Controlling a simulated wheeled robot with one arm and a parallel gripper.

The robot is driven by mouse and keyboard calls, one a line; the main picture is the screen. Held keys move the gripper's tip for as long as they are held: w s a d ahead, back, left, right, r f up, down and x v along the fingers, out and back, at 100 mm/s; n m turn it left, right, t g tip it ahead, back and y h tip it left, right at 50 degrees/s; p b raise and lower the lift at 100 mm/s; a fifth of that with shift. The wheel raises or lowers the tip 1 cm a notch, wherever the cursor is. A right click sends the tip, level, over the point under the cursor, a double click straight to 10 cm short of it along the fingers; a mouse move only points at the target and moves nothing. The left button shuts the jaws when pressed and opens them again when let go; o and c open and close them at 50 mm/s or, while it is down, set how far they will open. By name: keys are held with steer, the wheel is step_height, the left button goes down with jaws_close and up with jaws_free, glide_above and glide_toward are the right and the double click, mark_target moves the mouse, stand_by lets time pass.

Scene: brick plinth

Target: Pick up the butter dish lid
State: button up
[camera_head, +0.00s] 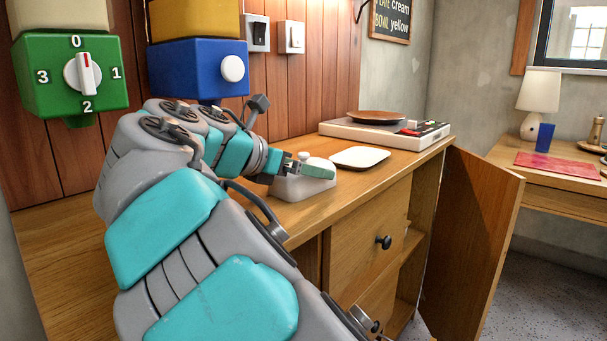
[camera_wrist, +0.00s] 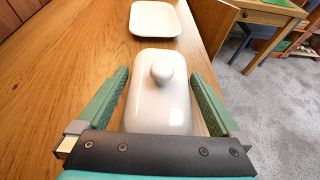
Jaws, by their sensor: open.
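The butter dish lid (camera_wrist: 158,95) is a white, glossy, rounded cover with a round knob on top. It sits on the wooden cabinet top, and in the head view the lid (camera_head: 292,184) is partly hidden by my gripper. My gripper (camera_wrist: 160,97) is open, with one green finger on each side of the lid. In the head view my gripper (camera_head: 312,170) is low at the lid. A white dish (camera_wrist: 155,18) lies just beyond the lid, empty.
The white dish (camera_head: 360,157) lies right of the lid in the head view. Behind it is a light box (camera_head: 350,133) with a brown plate (camera_head: 380,117) on top. Green (camera_head: 75,75) and blue (camera_head: 200,70) dispensers hang on the wall. A cabinet door (camera_head: 470,240) stands open at the right.

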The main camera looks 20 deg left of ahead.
steer(key=c, duration=1.3)
steer(key=shift+r, duration=0.2)
